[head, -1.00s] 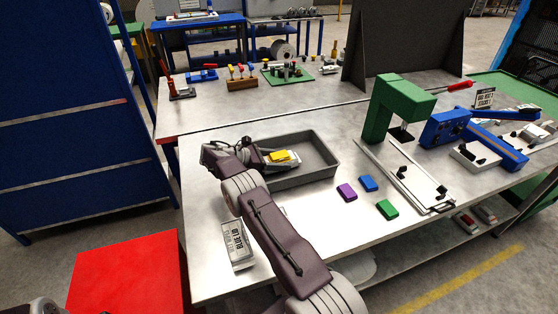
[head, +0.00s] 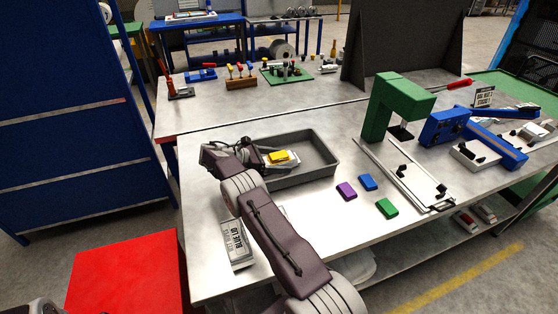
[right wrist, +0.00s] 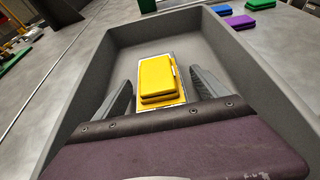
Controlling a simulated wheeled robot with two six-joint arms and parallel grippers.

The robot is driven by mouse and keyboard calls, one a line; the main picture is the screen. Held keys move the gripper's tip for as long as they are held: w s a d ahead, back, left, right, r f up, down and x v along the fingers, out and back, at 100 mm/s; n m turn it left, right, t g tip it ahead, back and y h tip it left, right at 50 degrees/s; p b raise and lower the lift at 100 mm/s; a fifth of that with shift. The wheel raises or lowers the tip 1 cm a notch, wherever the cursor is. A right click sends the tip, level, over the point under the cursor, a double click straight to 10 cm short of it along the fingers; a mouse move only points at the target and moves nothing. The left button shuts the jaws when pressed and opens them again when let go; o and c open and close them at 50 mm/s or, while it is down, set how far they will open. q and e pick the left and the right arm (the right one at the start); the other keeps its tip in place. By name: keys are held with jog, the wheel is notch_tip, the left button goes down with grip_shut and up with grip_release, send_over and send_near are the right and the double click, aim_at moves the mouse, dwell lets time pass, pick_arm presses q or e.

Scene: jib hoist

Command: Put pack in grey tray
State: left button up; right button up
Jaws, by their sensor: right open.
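The yellow pack (head: 279,156) lies in the grey tray (head: 320,160), toward its left part. In the right wrist view the yellow pack (right wrist: 158,78) sits on a pale flat piece (right wrist: 171,107) inside the tray (right wrist: 225,55). My right gripper (head: 272,158) reaches into the tray from the left. In the right wrist view its two fingers (right wrist: 160,90) are apart, one on each side of the pack, with gaps between them and it. My left gripper is not in view.
Purple (head: 346,191), blue (head: 368,182) and green (head: 387,208) packs lie right of the tray. A green press-like stand (head: 385,105) rises farther right. Table between is clear.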

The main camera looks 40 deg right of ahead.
aim_at(279, 155)
notch_tip(279, 155, up, 4)
jog(key=shift+s+r, duration=0.1)
jog(key=shift+r, duration=0.15)
jog(key=s+d+r, duration=0.3)
jog(key=s+r, duration=0.3)
jog(key=s, duration=0.5)
jog(key=shift+d+r, duration=0.25)
jog(key=shift+d, duration=0.15)
jog(key=shift+w+a, duration=0.1)
